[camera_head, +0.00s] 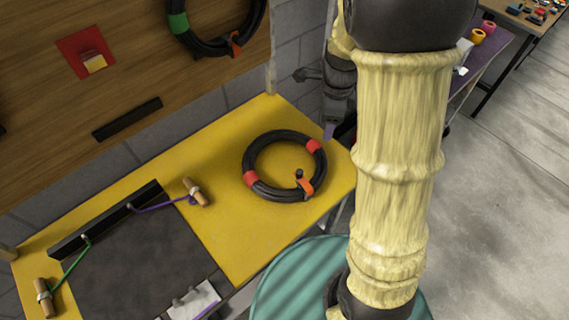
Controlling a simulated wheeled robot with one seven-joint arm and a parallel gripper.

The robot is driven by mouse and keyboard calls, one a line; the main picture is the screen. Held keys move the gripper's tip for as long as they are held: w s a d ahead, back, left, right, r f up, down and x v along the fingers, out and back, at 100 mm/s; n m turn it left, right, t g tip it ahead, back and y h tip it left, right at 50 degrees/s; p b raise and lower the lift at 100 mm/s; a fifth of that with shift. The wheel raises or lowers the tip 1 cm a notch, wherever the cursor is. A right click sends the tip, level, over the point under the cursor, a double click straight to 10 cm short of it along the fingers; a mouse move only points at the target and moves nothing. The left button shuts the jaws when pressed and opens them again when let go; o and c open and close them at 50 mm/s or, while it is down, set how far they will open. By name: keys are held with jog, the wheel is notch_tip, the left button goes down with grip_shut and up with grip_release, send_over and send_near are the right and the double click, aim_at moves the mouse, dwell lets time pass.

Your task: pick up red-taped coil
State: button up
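The red-taped coil (272,190) is a black cable ring lying flat on the right part of the yellow tabletop (225,240). It has red tape at its left and upper right and an orange strap at its lower right. My cream arm crosses the right of the picture. Dark grey parts, apparently the end of my arm with my gripper (330,128), show beyond the tabletop's far right corner, apart from the coil. The fingers are too small and partly hidden to read.
A second black coil (205,44) with green and orange bands hangs on the wooden board. Wooden-handled tools (197,192) and a black rail (108,220) lie left of the coil. A teal striped round surface (290,280) is in front. Yellow tabletop around the coil is clear.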

jog(key=w+f+m, duration=0.1)
jog(key=w+m, duration=0.5)
jog(key=m, duration=0.4)
jog(key=shift+a+g+b, duration=0.3)
jog(key=shift+a+b, duration=0.05)
jog(key=shift+a, duration=0.05)
jog(key=shift+f, duration=0.15)
send_near(314, 144)
jog(key=f, duration=0.5)
jog(key=shift+s, duration=0.2)
jog(key=shift+f, duration=0.15)
jog(key=shift+w+a+f+p, duration=0.15)
jog(key=shift+f+p, duration=0.6)
jog(key=shift+f, duration=1.85)
